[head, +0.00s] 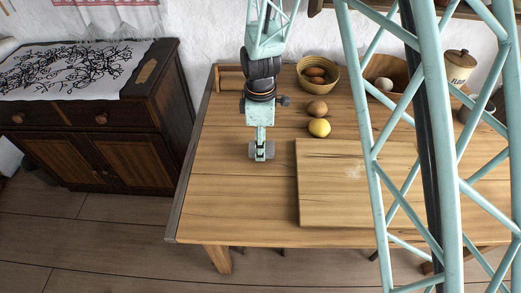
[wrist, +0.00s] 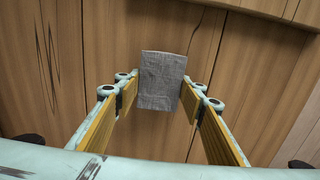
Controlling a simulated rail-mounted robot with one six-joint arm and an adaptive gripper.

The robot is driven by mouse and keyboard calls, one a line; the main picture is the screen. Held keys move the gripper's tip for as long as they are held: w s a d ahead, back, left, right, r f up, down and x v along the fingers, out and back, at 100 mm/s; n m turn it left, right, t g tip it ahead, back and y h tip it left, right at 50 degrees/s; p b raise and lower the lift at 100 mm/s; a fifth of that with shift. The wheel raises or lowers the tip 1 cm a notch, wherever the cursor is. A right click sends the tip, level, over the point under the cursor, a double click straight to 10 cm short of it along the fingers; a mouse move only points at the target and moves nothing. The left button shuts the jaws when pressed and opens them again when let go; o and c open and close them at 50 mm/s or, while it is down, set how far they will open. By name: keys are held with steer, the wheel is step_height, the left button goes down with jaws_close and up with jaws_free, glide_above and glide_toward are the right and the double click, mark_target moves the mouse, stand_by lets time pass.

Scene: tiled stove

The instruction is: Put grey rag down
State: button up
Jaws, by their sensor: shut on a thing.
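The grey rag (wrist: 162,80) is a small flat grey cloth piece between the two fingertips of my gripper (wrist: 160,92) in the wrist view, with wood planks behind it. In the head view my gripper (head: 262,152) hangs over the left part of the wooden table, left of the cutting board, with the grey rag (head: 262,150) at its tip. My gripper is shut on the rag. I cannot tell whether the rag touches the table.
The table (head: 225,200) is clear around and in front of my gripper. A cutting board (head: 340,190) lies to the right. A lemon (head: 319,127), a brown round item (head: 317,107) and a basket (head: 331,86) sit behind it. A dark cabinet (head: 120,120) stands left.

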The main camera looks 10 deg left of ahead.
steer(key=shift+f, duration=0.75)
steer(key=shift+f+b, duration=0.25)
steer(key=shift+b, duration=0.05)
steer(key=o, duration=0.9)
steer(key=shift+r, duration=0.15)
step_height(320, 180, up, 12)
steer(key=p, duration=0.3)
steer(key=shift+r, duration=0.1)
stand_by(0.3)
steer(key=shift+r, duration=0.1)
